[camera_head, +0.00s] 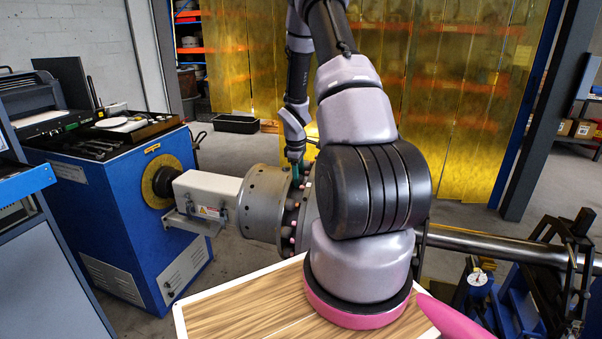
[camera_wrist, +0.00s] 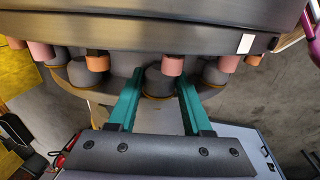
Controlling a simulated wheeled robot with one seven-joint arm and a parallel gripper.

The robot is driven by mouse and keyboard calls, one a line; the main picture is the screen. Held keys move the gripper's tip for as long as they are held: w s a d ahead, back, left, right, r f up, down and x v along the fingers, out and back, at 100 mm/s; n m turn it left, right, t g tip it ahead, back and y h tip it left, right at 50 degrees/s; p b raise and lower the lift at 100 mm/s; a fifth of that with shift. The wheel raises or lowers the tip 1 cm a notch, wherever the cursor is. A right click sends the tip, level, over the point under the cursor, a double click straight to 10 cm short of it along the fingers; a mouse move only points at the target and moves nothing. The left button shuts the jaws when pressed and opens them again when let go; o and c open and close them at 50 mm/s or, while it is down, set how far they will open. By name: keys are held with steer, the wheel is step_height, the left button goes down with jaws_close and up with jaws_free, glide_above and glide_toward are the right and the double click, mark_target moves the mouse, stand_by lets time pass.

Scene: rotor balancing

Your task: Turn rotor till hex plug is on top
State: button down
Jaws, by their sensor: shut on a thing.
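The rotor (camera_head: 262,205) is a grey metal drum with holes around its side, lying on a horizontal shaft. Its flange carries a ring of pinkish-orange pegs. In the wrist view the rotor's rim (camera_wrist: 150,40) crosses the top, with several pegs and dark grey rounded knobs below it. My gripper (camera_wrist: 160,78) has two teal fingers, one on each side of a grey knob (camera_wrist: 156,82), and is shut on it. In the head view my gripper (camera_head: 296,172) is at the rotor's upper flange, partly hidden by my arm. I cannot pick out the hex plug.
A blue machine cabinet (camera_head: 125,215) with a white spindle housing (camera_head: 207,190) stands left of the rotor. The steel shaft (camera_head: 480,243) runs right to a dark stand (camera_head: 555,270). A wood-topped table (camera_head: 240,315) is in front. A white mark (camera_wrist: 246,43) shows on the rim.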

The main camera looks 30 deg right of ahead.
mark_target(296, 198)
steer(key=shift+s+a+f, duration=0.45)
steer(key=shift+s+a, duration=0.2)
steer(key=shift+a, duration=0.1)
steer(key=shift+s+a+f, duration=0.4)
steer(key=shift+s+a, duration=0.2)
steer(key=shift+a, duration=0.1)
steer(key=shift+s+a+f, duration=0.1)
steer(key=shift+c, duration=1.7)
jaws_free()
step_height(296, 198, up, 11)
steer(key=s+a, duration=0.1)
steer(key=shift+a+f, duration=0.15)
steer(key=shift+s, duration=0.1)
